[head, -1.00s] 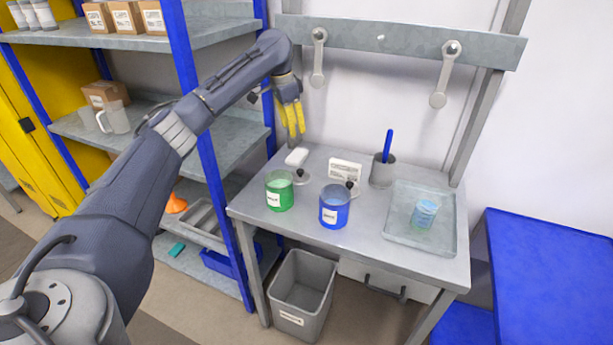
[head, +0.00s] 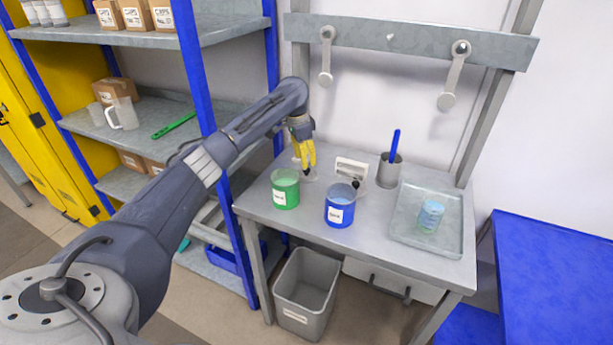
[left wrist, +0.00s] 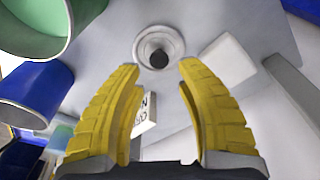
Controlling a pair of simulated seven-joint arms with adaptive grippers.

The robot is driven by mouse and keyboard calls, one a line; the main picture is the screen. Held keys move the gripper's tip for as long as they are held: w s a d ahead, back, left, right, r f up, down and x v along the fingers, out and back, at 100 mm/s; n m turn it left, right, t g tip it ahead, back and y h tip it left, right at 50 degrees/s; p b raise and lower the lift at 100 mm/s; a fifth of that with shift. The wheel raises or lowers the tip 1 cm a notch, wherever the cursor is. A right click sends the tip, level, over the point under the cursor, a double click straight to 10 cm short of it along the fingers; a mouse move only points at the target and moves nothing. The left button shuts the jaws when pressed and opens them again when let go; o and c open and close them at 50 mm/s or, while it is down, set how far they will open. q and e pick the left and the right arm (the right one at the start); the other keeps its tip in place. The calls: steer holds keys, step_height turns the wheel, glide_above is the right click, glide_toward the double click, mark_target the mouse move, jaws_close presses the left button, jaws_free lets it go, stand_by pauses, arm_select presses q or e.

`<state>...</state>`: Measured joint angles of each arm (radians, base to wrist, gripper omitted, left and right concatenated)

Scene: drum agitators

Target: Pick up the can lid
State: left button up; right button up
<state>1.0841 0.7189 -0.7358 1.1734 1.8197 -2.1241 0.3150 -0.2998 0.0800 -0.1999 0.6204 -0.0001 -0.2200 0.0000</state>
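A round grey can lid with a dark knob (left wrist: 158,46) lies flat on the bench. In the left wrist view it is just beyond my fingertips, in line with the gap between them. My left gripper (left wrist: 160,68) is open and empty, with its two yellow fingers apart. In the head view the left gripper (head: 309,176) points down at the bench behind the green can (head: 285,190) and largely hides this lid. A second dark knob (head: 355,184) shows behind the blue can (head: 339,213). My right gripper is not in view.
A small white sign (head: 351,168) and a grey cup with a blue stick (head: 389,171) stand at the back. A tray (head: 445,250) holding a light-blue beaker (head: 431,215) is on the right. A white block (left wrist: 228,60) lies near the lid. Blue shelf posts (head: 200,75) stand left.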

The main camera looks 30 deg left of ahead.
mark_target(306, 170)
arm_select(q)
steer(key=shift+w+d+f, duration=0.1)
steer(key=shift+f, duration=1.25)
steer(key=shift+w+d+f, duration=0.1)
steer(key=shift+f, duration=1.2)
jaws_close()
